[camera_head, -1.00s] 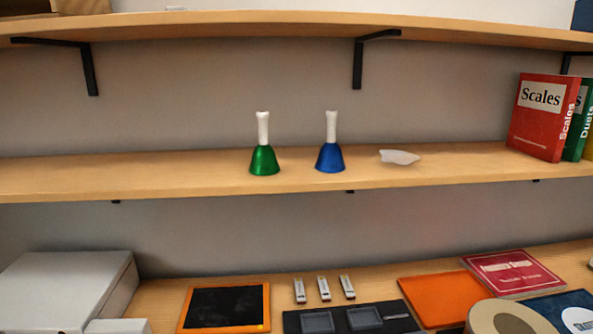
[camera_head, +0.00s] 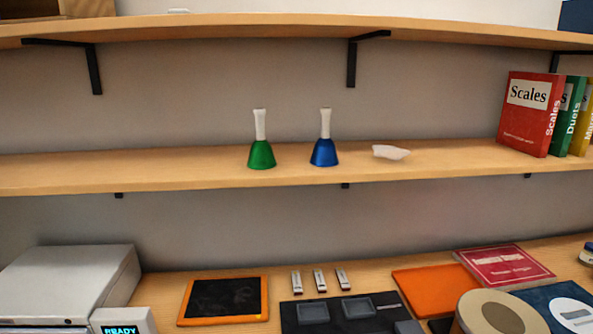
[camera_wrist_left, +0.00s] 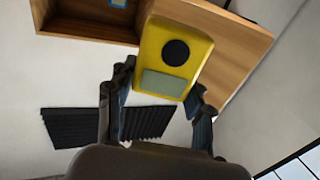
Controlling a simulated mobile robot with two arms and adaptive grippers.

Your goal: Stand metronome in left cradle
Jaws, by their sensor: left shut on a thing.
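A yellow device with a black round spot and a grey-green panel, which looks like the metronome (camera_wrist_left: 200,48), is between the fingers of my left gripper (camera_wrist_left: 160,90) in the left wrist view. The gripper is shut on it. In the head view, a dark board (camera_head: 335,325) on the lower surface carries two grey rectangular recesses that look like the cradles. The left cradle (camera_head: 313,313) and the right cradle (camera_head: 358,307) both look empty. Neither gripper shows in the head view.
A green bell (camera_head: 261,155), a blue bell (camera_head: 324,153) and books (camera_head: 530,125) stand on the middle shelf (camera_head: 120,172). Near the board are an orange-framed slate (camera_head: 224,299), several small silver items (camera_head: 319,280), a grey box (camera_head: 65,280), an orange pad (camera_head: 436,291) and a round beige object (camera_head: 500,315).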

